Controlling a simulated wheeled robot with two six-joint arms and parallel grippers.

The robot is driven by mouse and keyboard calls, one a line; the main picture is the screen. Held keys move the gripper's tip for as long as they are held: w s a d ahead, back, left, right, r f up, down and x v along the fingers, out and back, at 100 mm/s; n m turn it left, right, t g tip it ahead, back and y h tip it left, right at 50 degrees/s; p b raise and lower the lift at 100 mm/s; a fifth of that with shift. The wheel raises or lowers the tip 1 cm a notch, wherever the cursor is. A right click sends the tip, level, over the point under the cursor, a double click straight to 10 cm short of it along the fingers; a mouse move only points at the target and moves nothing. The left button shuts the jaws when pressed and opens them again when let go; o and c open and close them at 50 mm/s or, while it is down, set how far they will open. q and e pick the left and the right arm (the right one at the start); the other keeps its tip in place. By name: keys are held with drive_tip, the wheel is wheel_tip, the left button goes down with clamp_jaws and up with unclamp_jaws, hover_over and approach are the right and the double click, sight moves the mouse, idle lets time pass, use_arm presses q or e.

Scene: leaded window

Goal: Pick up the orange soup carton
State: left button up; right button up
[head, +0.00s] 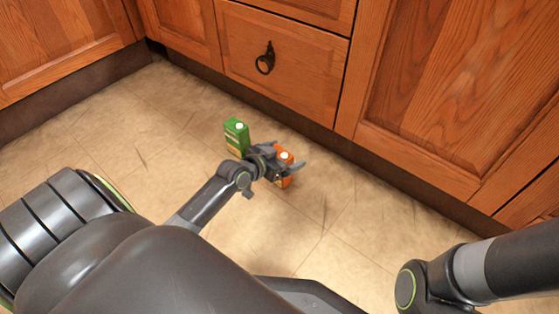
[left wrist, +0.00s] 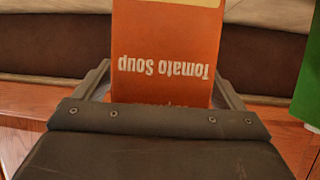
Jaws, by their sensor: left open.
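The orange soup carton (head: 282,181) stands on the floor with its white cap up, partly hidden by my left gripper (head: 288,158) in the head view. In the left wrist view the orange carton (left wrist: 165,60) shows the words "Tomato Soup" upside down. It lies between the two fingers of my left gripper (left wrist: 165,85), which is open, one finger on each side. I cannot tell whether the fingers touch it. My right arm shows at the lower right of the head view, but its gripper is out of view.
A green carton (head: 236,138) with a white cap stands just left of the orange one; its edge shows at the right of the left wrist view (left wrist: 309,85). Wooden cabinets (head: 285,60) stand behind. Tiled floor (head: 350,220) is clear to the right.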

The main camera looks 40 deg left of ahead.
use_arm(q)
drive_tip(key=c, duration=1.1)
drive_tip(key=shift+c, duration=0.2)
drive_tip(key=shift+r, duration=0.15)
